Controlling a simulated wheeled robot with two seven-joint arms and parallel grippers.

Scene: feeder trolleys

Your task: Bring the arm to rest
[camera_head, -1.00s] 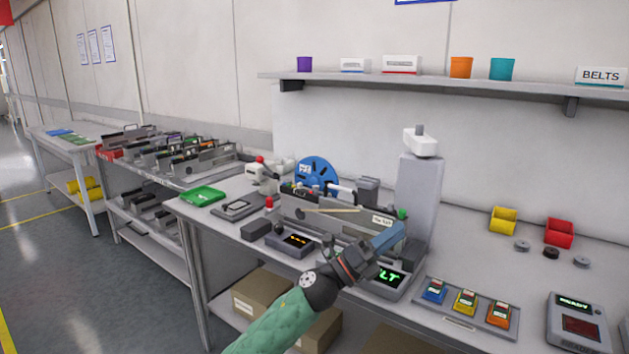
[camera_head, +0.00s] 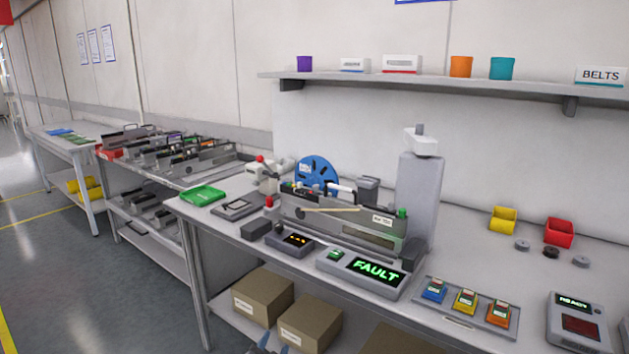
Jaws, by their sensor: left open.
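My left gripper (camera_head: 270,346) shows only at the bottom edge of the head view, below the bench, with small blue and dark tips in sight. It is open, with nothing seen between the tips, and the rest of the arm is out of frame. My right gripper is not in view. The feeder (camera_head: 340,225) with its blue reel (camera_head: 317,176) stands on the bench, and a display box (camera_head: 368,271) in front of it reads FAULT in green.
The bench (camera_head: 210,232) has several devices along its front edge, including a tray (camera_head: 468,318) of coloured blocks. Two cardboard boxes (camera_head: 263,297) (camera_head: 310,323) sit on the lower shelf near my gripper. A tall grey column (camera_head: 418,200) stands behind. The floor at left is clear.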

